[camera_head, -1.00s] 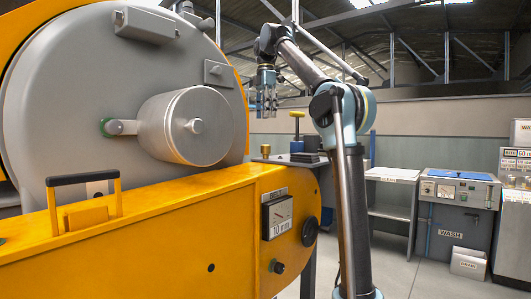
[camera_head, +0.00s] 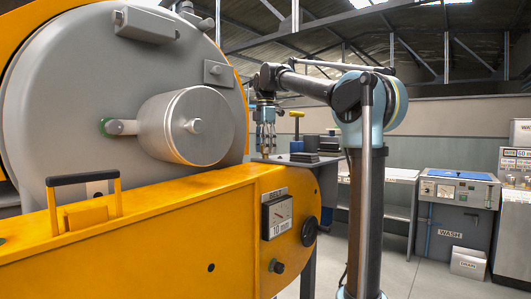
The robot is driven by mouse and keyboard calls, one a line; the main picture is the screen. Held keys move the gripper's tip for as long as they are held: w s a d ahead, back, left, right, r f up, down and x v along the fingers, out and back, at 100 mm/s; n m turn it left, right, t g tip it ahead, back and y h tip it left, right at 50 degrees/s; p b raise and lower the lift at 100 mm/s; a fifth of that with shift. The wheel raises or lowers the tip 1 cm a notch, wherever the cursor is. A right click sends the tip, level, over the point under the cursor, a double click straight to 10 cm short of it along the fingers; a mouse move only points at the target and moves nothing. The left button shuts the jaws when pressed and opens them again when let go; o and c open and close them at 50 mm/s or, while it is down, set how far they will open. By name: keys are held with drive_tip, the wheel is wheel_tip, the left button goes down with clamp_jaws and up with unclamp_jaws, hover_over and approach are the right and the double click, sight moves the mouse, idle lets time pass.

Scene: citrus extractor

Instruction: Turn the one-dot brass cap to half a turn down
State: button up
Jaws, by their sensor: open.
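My gripper (camera_head: 265,147) points straight down beyond the orange housing, right of the grey drum. Its fingers are open. Its tips are at the small bench behind the housing, where a small brass-coloured piece showed earlier. The fingers now cover most of that spot, so I cannot make out the one-dot brass cap, its dot or how far it is turned. I cannot tell whether the fingers touch it.
A yellow T-handle (camera_head: 296,115) stands just right of my gripper, near dark stacked plates (camera_head: 303,157). A wash unit (camera_head: 455,215) stands at the right.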

drive_tip(key=shift+f, duration=0.6)
drive_tip(key=c, duration=1)
drive_tip(key=shift+c, duration=0.2)
drive_tip(key=shift+m, duration=0.3)
